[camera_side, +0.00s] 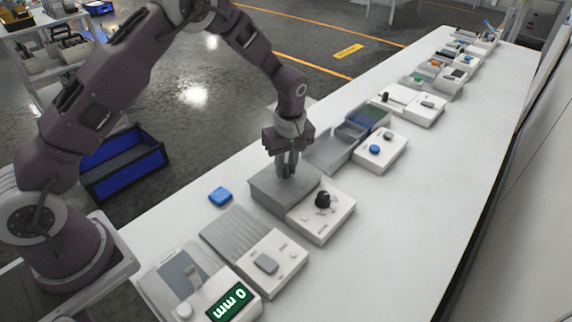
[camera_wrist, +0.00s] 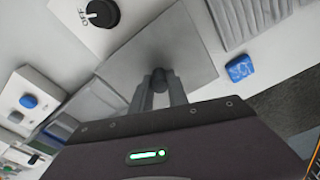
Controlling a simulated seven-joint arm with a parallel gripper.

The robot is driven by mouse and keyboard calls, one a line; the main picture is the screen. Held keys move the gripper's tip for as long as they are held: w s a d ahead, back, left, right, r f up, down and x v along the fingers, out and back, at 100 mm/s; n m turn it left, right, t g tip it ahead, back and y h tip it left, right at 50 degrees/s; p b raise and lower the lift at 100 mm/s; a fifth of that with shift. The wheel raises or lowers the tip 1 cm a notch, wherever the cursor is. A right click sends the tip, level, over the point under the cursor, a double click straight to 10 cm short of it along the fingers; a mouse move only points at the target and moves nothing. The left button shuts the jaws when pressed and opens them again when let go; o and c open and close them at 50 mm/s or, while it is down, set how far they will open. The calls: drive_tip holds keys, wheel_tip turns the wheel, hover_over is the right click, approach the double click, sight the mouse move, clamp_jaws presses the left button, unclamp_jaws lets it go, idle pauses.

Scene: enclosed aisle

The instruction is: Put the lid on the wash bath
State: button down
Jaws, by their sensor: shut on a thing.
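My gripper (camera_side: 287,170) is shut on the dark round knob (camera_wrist: 158,76) of a flat grey lid (camera_wrist: 190,55). In the side view the lid lies level over a grey box-shaped bath (camera_side: 283,203), beside a white panel with a black dial. The lid's edges look lined up with the box, and I see no clear gap, but I cannot tell whether it is fully seated. The inside of this bath is hidden. In the wrist view, the black dial (camera_wrist: 102,13) marked OFF is at the top left.
An open grey basin (camera_side: 328,155) and a blue-tinted container (camera_side: 369,117) stand just behind. A ribbed grey plate (camera_side: 238,234) and a scale with a green display (camera_side: 229,301) are in front. A blue object (camera_side: 220,197) lies left. The right side of the bench (camera_side: 430,190) is clear.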

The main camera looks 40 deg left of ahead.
drive_tip(key=shift+f, duration=0.15)
drive_tip(key=c, duration=1.2)
unclamp_jaws()
drive_tip(key=s+r+m+t, duration=0.15)
drive_tip(key=s+r, duration=0.35)
drive_tip(key=r, duration=0.6)
drive_tip(key=s+r+m, duration=0.3)
drive_tip(key=s+r, duration=0.1)
drive_tip(key=r, duration=0.6)
drive_tip(key=s+r+m+t, duration=0.1)
drive_tip(key=s+m, duration=0.3)
drive_tip(key=s, duration=0.7)
drive_tip(key=s+r+m+t+h, duration=0.1)
drive_tip(key=s+r+m, duration=0.3)
drive_tip(key=s, duration=0.7)
drive_tip(key=shift+s+m+t, duration=0.2)
drive_tip(key=shift+m+t, duration=0.35)
drive_tip(key=shift+t, duration=0.2)
